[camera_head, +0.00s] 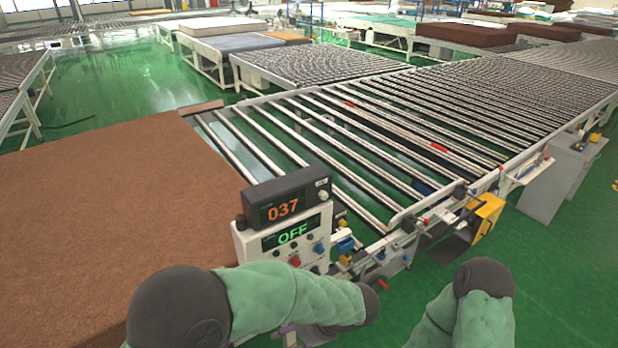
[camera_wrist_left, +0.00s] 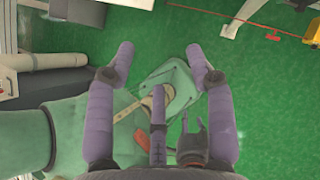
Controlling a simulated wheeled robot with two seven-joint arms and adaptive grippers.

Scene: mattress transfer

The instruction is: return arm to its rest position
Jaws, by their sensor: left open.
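My left gripper (camera_wrist_left: 160,53) shows in the left wrist view with its purple fingers spread apart. It is open, and nothing is held between the fingers. In the head view my left arm (camera_head: 290,297) bends across the bottom in its green sleeve, in front of the control box; the left fingers cannot be made out there. My right arm (camera_head: 478,310) shows at the bottom right, and its gripper is out of view. The control box (camera_head: 284,243) has a display (camera_head: 283,208) reading 037 in orange and a panel reading OFF in green.
A large brown mattress (camera_head: 95,190) lies at the left, next to the roller conveyor (camera_head: 330,140). A yellow part (camera_head: 487,217) and a grey cabinet (camera_head: 560,180) stand along the conveyor's near side. Green floor (camera_head: 565,270) is clear at the lower right.

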